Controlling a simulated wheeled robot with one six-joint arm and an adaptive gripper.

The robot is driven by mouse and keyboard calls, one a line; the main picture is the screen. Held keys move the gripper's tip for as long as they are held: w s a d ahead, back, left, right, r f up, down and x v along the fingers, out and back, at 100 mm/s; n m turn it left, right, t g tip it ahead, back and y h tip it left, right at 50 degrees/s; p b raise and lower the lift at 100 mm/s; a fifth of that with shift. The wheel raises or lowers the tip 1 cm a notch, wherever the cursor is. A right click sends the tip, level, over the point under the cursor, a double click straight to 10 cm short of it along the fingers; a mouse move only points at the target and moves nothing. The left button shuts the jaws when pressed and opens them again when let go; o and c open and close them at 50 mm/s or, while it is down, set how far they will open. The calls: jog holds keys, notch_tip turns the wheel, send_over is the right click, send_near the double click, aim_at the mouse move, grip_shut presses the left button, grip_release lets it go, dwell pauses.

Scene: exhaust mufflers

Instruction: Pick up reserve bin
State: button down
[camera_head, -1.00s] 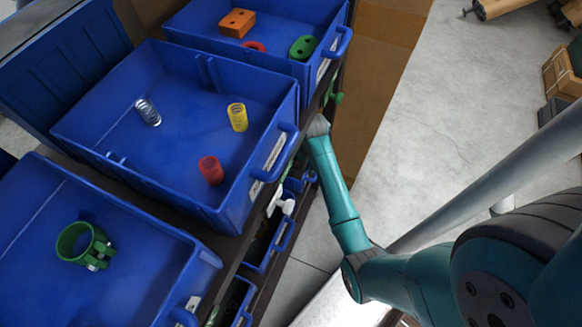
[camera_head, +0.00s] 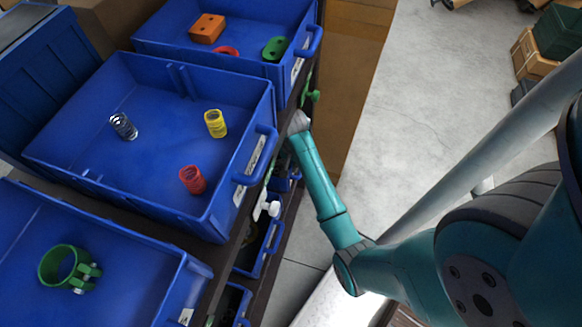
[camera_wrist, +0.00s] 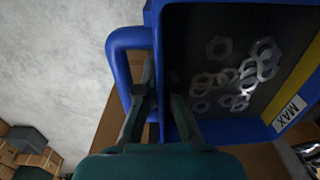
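A blue bin (camera_wrist: 218,133) with a dark inside holds several metal nuts (camera_wrist: 240,75) in the wrist view; a yellow stripe and a "MAX" label mark its right side. A blue handle (camera_wrist: 116,65) sticks out on its left. My gripper (camera_wrist: 163,90) is at the handle side, with one dark finger in the handle opening and the other on the bin's inner side. The bin wall lies between them; whether they press on it is not clear. In the head view my gripper is hidden below the shelf edge.
Upper blue bins (camera_head: 150,130) hold a spring, a yellow and a red coil, a green clamp (camera_head: 68,268) and blocks. A white knob (camera_head: 266,209) and lower bins (camera_head: 262,250) sit under the shelf edge. Cardboard (camera_head: 352,70) stands beyond; open floor (camera_head: 430,90) lies right.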

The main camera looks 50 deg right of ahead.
jog(key=s+d+r, duration=0.1)
jog(key=s+d, duration=0.2)
jog(key=s, duration=0.5)
jog(key=s+d, duration=0.3)
jog(key=s, duration=0.6)
jog(key=shift+r, duration=0.4)
